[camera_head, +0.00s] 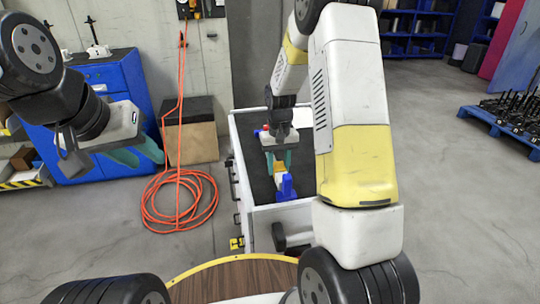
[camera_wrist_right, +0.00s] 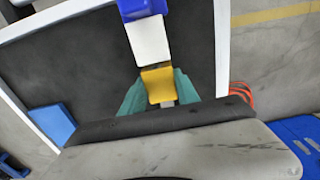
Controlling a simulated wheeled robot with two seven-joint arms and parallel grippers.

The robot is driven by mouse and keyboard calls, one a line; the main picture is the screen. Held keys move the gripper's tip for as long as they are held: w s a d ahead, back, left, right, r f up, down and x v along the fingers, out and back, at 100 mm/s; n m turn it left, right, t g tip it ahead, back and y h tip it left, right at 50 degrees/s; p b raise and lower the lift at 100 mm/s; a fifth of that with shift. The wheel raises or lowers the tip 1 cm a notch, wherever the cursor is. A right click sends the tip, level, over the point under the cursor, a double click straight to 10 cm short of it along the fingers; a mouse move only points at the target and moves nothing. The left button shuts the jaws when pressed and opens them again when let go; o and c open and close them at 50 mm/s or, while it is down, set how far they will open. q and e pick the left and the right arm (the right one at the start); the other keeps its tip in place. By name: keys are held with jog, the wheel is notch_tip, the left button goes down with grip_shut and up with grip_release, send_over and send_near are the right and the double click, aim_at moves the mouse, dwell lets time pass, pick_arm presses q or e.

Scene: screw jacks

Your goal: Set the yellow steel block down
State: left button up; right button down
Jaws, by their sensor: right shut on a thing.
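The yellow steel block (camera_wrist_right: 158,85) sits between the teal fingertips of my right gripper (camera_wrist_right: 161,94) in the right wrist view. The right gripper (camera_head: 279,161) also shows in the head view, shut on the block over the dark top of a white-rimmed cart (camera_head: 247,150). Whether the block touches the top is unclear. A white block (camera_wrist_right: 148,40) and a blue block (camera_wrist_right: 141,8) lie in line just beyond it; the blue one shows in the head view (camera_head: 286,187). My left gripper (camera_head: 138,154) is open and empty, left of the cart.
A lighter blue block (camera_wrist_right: 52,124) lies near the cart's edge. A coiled orange hose (camera_head: 180,202) lies on the floor left of the cart. A blue cabinet (camera_head: 118,80) and a wooden box (camera_head: 192,142) stand behind. Floor to the right is clear up to a blue pallet (camera_head: 500,125).

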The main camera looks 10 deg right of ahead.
aim_at(279, 165)
jog(key=c, duration=0.9)
grip_release()
jog(key=s+r+t, duration=0.1)
jog(key=s+r, duration=0.2)
jog(key=r, duration=0.6)
jog(key=s+r, duration=0.2)
jog(key=r, duration=0.8)
jog(key=s+a+r+t+y, duration=0.1)
jog(key=s+r+t, duration=0.1)
jog(key=s, duration=0.7)
jog(key=s+a+r+t+y, duration=0.1)
jog(key=s+r+t, duration=0.2)
jog(key=s, duration=0.7)
jog(key=shift+s+r, duration=0.15)
jog(key=shift+r, duration=0.35)
jog(key=shift+a, duration=0.1)
